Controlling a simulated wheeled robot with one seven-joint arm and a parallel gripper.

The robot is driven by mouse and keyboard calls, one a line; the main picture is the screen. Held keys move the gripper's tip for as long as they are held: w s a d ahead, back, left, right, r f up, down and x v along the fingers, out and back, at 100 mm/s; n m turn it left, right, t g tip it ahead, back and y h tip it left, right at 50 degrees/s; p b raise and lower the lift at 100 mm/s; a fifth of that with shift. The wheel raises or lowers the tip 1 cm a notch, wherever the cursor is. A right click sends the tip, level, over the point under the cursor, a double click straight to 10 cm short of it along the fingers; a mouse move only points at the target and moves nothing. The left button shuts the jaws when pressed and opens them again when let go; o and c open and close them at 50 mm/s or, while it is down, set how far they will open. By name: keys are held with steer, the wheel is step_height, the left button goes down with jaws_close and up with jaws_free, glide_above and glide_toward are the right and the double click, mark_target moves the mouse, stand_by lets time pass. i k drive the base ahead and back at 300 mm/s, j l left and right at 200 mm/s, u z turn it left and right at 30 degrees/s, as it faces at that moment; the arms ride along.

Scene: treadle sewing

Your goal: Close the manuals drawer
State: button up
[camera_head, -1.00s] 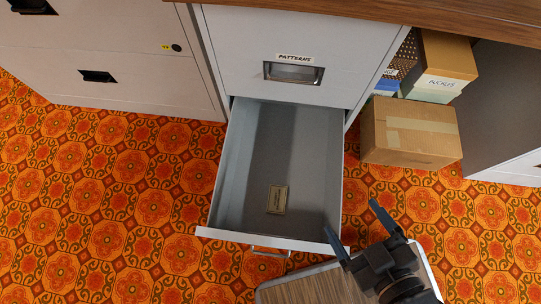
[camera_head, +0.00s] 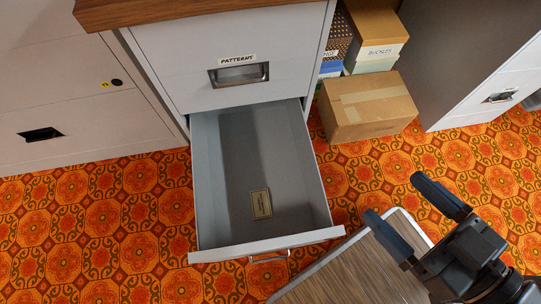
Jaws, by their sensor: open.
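The open grey drawer (camera_head: 222,160) is the lower one, pulled far out below a shut drawer labelled "PATTERNS" (camera_head: 199,64). A small tan booklet or card (camera_head: 261,204) lies on its floor. The drawer's front panel (camera_head: 266,244) has a metal handle (camera_head: 268,258) on its outer face; any label there is not visible. My gripper (camera_head: 408,204) is open and empty, to the right of the drawer front and apart from it.
A wood-topped surface (camera_head: 340,272) lies under my gripper at the bottom. A cardboard box (camera_head: 368,105) and a stack of boxes (camera_head: 376,40) stand right of the cabinet. Another grey cabinet (camera_head: 470,70) stands at the right. Patterned floor (camera_head: 100,235) is clear at the left.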

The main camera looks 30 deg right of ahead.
mark_target(254, 165)
steer(key=k+j+u, duration=0.1)
steer(key=k+j, duration=0.15)
steer(key=k, duration=0.25)
steer(key=k+j+u, duration=0.15)
steer(key=k, duration=0.35)
steer(key=j, duration=0.1)
